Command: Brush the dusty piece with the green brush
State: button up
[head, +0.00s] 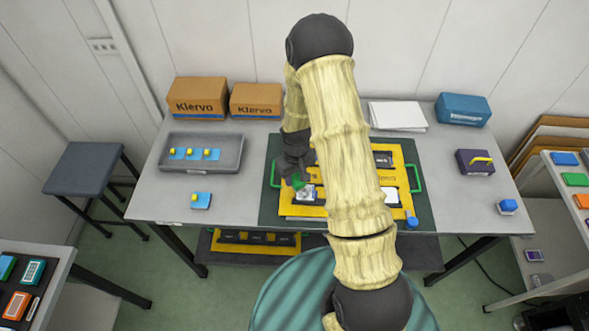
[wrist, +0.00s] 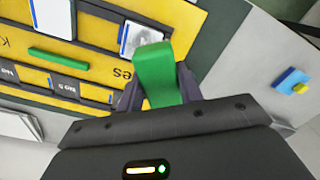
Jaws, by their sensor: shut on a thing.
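The green brush (wrist: 162,72) is between the jaws of my gripper (wrist: 158,98) in the wrist view, its far end reaching over the yellow board (wrist: 199,16). A white-and-blue piece with a grey, speckled face (wrist: 140,37) sits in a slot of the board, just beyond the brush end. I cannot tell whether brush and piece touch. In the head view my gripper (head: 297,180) is low over the left part of the yellow board (head: 300,211), with a bit of the green brush (head: 293,184) showing. The greyish piece (head: 306,193) lies beside it. My arm hides the board's middle.
The board lies on a dark green mat (head: 268,215) on the table. A grey tray (head: 165,164) with several blue-and-yellow pieces stands left; another such piece (head: 201,200) lies in front. A purple box (head: 474,162) and blue bottle (head: 507,207) stand right. Cartons (head: 200,104) stand behind.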

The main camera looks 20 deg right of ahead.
notch_tip(320, 180, up, 3)
jog(key=shift+s+a+f+n, duration=0.1)
jog(key=shift+s+a+n, duration=0.05)
jog(key=shift+n, duration=1.05)
jog(key=shift+f, duration=0.15)
